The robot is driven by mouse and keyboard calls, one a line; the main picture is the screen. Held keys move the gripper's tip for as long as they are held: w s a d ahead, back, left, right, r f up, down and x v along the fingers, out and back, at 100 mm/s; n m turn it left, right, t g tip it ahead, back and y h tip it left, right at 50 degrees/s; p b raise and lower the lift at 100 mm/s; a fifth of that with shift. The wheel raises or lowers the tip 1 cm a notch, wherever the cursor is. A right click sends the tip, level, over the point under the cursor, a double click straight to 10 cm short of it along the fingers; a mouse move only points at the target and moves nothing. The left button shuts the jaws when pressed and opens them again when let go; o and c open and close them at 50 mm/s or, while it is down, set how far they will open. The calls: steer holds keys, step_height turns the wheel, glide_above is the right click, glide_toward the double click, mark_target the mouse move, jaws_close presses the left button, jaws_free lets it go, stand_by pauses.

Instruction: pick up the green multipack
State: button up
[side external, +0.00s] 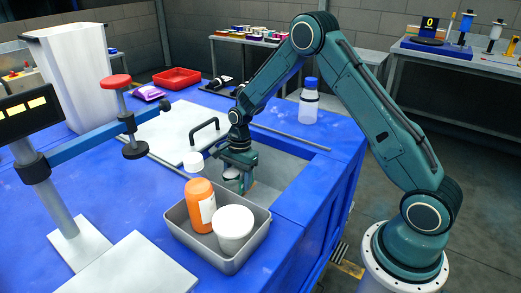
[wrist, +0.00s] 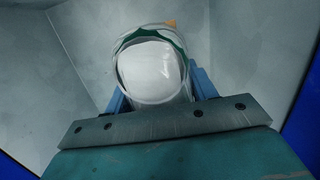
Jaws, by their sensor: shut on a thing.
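My gripper (side external: 238,172) is down inside the grey recessed bin in the blue table. In the wrist view its blue fingers stand on both sides of a round-ended pack (wrist: 152,72) and are shut on it. The pack has a whitish end, a green edge and a small orange patch at the far side; I take it for the green multipack. In the side view only a small part of the pack (side external: 236,185) shows below the jaws. Its lower part and whether it touches the bin floor are hidden.
A metal tray (side external: 232,266) with an orange bottle (side external: 198,192) and white tub (side external: 233,226) stands at the bin's near edge. A white board (side external: 180,130) with a black handle lies left of the bin (side external: 285,165). A blue-capped bottle (side external: 309,104) stands behind.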

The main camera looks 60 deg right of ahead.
step_height(320, 180, up, 14)
steer(key=shift+f, duration=0.25)
stand_by(0.6)
step_height(320, 180, up, 14)
steer(key=r, duration=0.1)
steer(key=s+d, duration=1.8)
steer(key=d, duration=0.3)
steer(key=shift+d+f, duration=0.1)
steer(key=shift+f, duration=6.75)
steer(key=shift+f, duration=0.15)
